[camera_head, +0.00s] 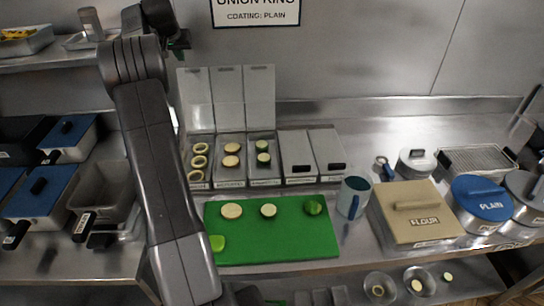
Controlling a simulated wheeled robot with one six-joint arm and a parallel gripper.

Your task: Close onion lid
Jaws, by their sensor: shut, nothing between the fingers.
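The onion bin (198,183) is the leftmost compartment of a row of metal bins, with pale rings in it. Its lid (196,100) stands upright behind it, open. My gripper (180,43) is shut and empty, high up near the back wall. It appears above and left of the onion lid, apart from it. It is small and dark here, and part of it is hidden by my arm.
Two neighbouring bins hold pale and green slices, with upright lids (228,98) (260,96). Two more bins to the right have shut lids (297,152) (327,150). A green board (270,240) with several vegetable pieces lies in front. A mug (353,195) and flour box (418,225) stand right.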

